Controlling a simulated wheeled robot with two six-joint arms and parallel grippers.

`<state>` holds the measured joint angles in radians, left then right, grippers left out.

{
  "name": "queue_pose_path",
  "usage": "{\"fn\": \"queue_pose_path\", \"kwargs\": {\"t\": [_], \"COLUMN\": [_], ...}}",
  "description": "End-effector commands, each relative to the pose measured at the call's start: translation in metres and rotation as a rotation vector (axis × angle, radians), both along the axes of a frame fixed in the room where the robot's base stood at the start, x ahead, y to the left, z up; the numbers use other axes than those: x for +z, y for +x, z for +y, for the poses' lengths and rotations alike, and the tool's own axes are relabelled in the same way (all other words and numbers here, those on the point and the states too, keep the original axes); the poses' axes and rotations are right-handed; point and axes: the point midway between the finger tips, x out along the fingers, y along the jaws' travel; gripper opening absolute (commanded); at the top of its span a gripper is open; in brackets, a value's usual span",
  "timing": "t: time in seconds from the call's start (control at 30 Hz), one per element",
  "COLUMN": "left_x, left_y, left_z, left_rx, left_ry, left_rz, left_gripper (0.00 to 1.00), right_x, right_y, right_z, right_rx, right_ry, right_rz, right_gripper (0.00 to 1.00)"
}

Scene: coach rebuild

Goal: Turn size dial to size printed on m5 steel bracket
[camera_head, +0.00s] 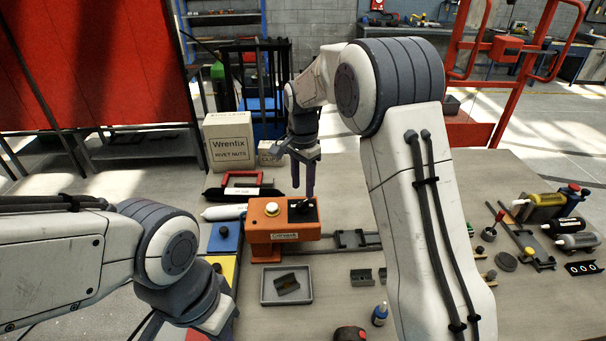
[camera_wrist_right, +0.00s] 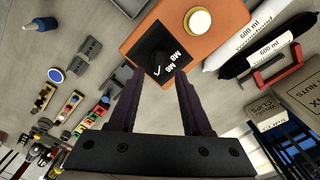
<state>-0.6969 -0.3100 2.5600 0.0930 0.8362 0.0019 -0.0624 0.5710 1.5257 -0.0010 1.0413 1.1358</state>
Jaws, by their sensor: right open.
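An orange machine (camera_head: 262,232) stands on the bench with a dark panel and a round pale button on top. Its black size dial (camera_wrist_right: 154,58) sits on that panel, with white marks and M6 and M8 lettering beside it. My right gripper (camera_head: 303,192) points down just above the dial; in the right wrist view its open fingers (camera_wrist_right: 161,73) are either side of the dial's lower end. I cannot tell whether they touch it. A small dark bracket (camera_head: 287,284) lies in a grey tray (camera_head: 266,297); its print is not legible. My left gripper (camera_head: 215,316) is low left, its jaws unclear.
Other grey brackets (camera_head: 361,276) lie right of the tray. A blue-capped bottle (camera_head: 380,314) stands in front. Wrentix boxes (camera_head: 229,143) and a red-handled tool (camera_head: 243,180) are behind the machine. Cartridges (camera_head: 577,241) lie at the far right.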

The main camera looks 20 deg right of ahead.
Motion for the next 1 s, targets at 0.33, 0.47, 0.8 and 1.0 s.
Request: {"fn": "queue_pose_path", "kwargs": {"t": [0.33,0.47,0.8,1.0], "left_x": [-0.012,-0.012,-0.013,-0.024], "left_y": [0.000,0.000,0.000,0.000], "left_z": [0.000,0.000,0.000,0.000], "left_rx": [0.001,0.001,0.001,0.000], "left_ry": [0.000,0.000,0.000,0.000], "left_rz": [0.000,0.000,0.000,0.000], "left_gripper": [0.00,0.00,0.00,0.00], "right_x": [0.051,0.055,0.056,0.054], "right_y": [0.000,0.000,-0.007,-0.076], "right_z": [-0.001,-0.001,0.008,0.068], "right_rx": [-0.001,-0.001,0.045,0.430], "right_ry": [-0.001,-0.001,0.001,0.020], "right_rz": [-0.003,0.000,-0.003,-0.015], "right_gripper": [0.49,0.49,0.49,0.49]}}
